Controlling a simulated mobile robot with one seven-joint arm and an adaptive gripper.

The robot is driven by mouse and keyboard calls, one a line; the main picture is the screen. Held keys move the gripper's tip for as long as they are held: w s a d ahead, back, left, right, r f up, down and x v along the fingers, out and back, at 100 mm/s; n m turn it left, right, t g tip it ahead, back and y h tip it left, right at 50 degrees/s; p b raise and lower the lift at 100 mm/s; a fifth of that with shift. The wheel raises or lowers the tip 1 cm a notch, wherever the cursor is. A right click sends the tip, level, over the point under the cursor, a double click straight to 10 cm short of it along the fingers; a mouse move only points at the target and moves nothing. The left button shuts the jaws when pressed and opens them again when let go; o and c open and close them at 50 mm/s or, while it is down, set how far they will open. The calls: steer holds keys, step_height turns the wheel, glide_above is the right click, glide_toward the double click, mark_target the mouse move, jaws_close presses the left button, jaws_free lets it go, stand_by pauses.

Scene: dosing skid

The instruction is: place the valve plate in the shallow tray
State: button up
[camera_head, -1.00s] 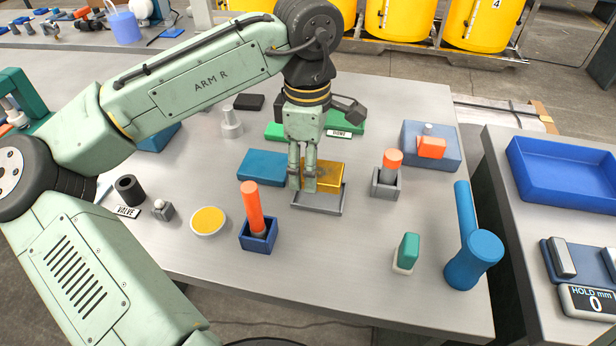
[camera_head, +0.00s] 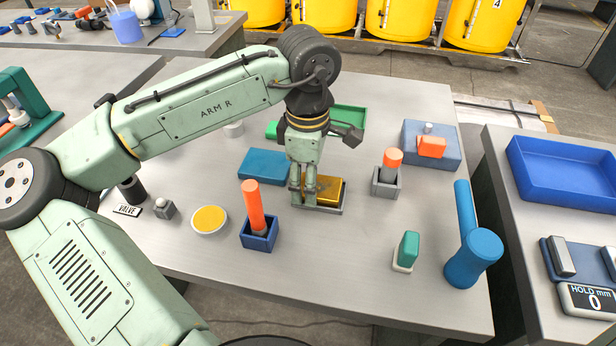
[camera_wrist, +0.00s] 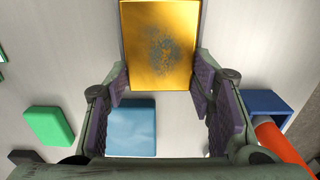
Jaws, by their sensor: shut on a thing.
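The valve plate, a gold-yellow block with a dark worn patch (camera_head: 328,190), is between the fingers of my gripper (camera_head: 309,200). My gripper points down and is shut on the plate. In the wrist view the plate (camera_wrist: 160,45) sits at the fingertips, top centre. The shallow tray (camera_head: 332,211) is grey and lies directly under the plate; its front rim shows in the head view. The plate covers most of the tray's floor. I cannot tell whether the plate touches the floor or is just above it.
A blue block (camera_head: 265,167) lies left of the tray. A dark blue holder (camera_head: 258,238) with an orange-topped rod stands front left, a grey holder (camera_head: 385,187) with another to the right. A green tray (camera_head: 349,119) is behind. The table in front of the tray is clear.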

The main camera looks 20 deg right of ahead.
steer(key=o, duration=1)
steer(key=shift+s+f, duration=0.2)
steer(key=shift+f, duration=0.35)
steer(key=o, duration=0.4)
steer(key=shift+w+f, duration=0.1)
steer(key=shift+r, duration=0.2)
step_height(320, 180, up, 13)
steer(key=shift+w+r, duration=0.1)
